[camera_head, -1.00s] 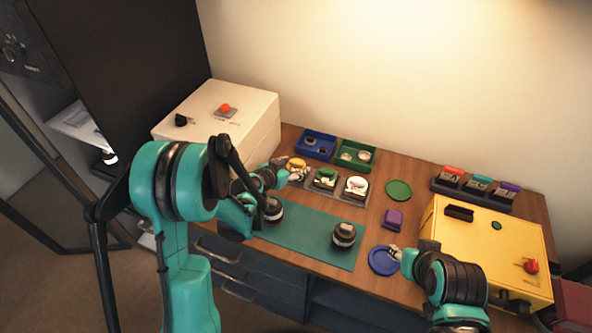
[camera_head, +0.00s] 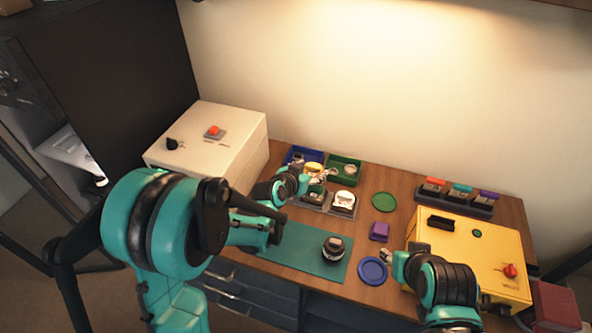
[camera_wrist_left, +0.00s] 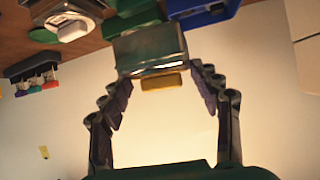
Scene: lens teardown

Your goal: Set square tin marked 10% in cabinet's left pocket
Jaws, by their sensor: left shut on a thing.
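A square metal tin with a yellow top (camera_head: 314,168) is held above the back of the wooden table. In the left wrist view the tin (camera_wrist_left: 150,52) sits between the fingertips; its marking cannot be read. My left gripper (camera_head: 303,180) is shut on it. A green-topped tin (camera_head: 315,192) and a white-topped tin (camera_head: 345,198) sit in the grey rack below. A tall dark cabinet (camera_head: 110,75) stands at the far left with a pale shelf (camera_head: 72,150) in view; its pockets cannot be made out. My right gripper (camera_head: 388,257) is beside the blue disc (camera_head: 372,270); its fingers are too small to judge.
A white box with a red button (camera_head: 214,131) stands between the cabinet and the rack. Blue and green trays (camera_head: 347,163) are behind the rack. A lens part (camera_head: 333,250) stands on the teal mat (camera_head: 290,248). A yellow box (camera_head: 470,260) fills the right side.

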